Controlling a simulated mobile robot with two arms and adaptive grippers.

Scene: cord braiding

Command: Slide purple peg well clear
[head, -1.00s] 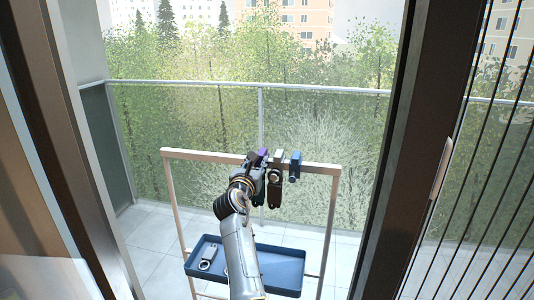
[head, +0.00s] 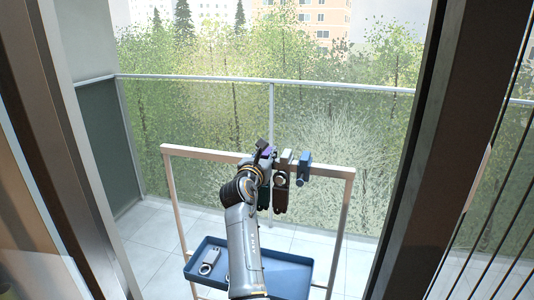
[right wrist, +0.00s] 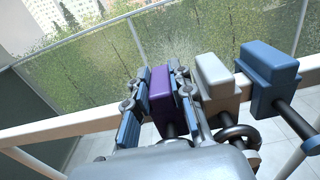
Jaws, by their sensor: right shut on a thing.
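The purple peg (right wrist: 166,100) is a block at the rack's top rail, between the two finger pads of my right gripper (right wrist: 160,103) in the right wrist view. The gripper is shut on it. In the head view the purple peg (head: 264,148) shows just above my right gripper (head: 262,160), at the middle of the rail. To its right stand a whitish peg (right wrist: 218,82) and a blue peg (right wrist: 266,80), also on the rail. The whitish peg is close beside the right finger. Where the purple peg meets the rail is hidden by the gripper. My left gripper is out of view.
The rack's pale top rail (head: 210,153) is bare left of my gripper. Dark hanging pieces show below the pegs. A blue tray (head: 290,265) sits low in the rack with a metal piece (head: 209,262) in it. A glass balcony railing stands behind; door frames flank the view.

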